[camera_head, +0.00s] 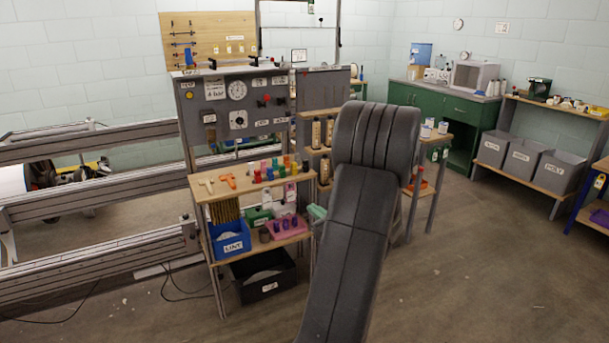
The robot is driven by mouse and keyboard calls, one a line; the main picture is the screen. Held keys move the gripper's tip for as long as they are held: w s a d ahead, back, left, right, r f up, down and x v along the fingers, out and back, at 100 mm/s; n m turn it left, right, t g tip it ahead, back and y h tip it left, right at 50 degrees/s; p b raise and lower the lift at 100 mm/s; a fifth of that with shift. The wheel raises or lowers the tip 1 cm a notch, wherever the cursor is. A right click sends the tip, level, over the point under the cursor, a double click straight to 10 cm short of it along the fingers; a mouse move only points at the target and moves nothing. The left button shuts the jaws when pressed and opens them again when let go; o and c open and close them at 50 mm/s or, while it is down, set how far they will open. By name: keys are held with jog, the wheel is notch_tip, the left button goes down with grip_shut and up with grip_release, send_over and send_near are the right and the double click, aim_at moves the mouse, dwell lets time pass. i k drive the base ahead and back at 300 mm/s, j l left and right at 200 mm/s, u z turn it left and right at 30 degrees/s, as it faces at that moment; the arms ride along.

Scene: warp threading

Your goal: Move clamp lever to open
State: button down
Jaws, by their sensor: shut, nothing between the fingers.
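A grey control panel (225,102) stands upright behind a small wooden bench, with a round gauge (237,90), a "4 bar" label (215,89), a lower dial (239,120) and small red knobs (266,101). Small black handle-like parts (212,64) stick up along its top edge. I cannot tell which part is the clamp lever, or how it is set. My dark grey arm rises through the middle of the picture, right of the panel. My gripper does not show.
The bench top (211,188) holds an orange tool (228,181) and several coloured spools. A blue bin (229,238) and a black bin (264,276) sit below. Metal frame rails (90,196) run along the left. The floor (460,270) at right is clear.

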aim_at(288, 113)
jog(key=i+j, duration=0.15)
jog(key=i, duration=0.3)
jog(key=i+j+z, duration=0.15)
jog(key=i, duration=0.35)
jog(key=i+j, duration=0.25)
jog(key=i, duration=0.2)
jog(key=i+j+z, duration=0.15)
jog(key=i, duration=0.3)
jog(key=i+j, duration=0.35)
jog(key=i+z, duration=0.05)
jog(key=i, duration=0.05)
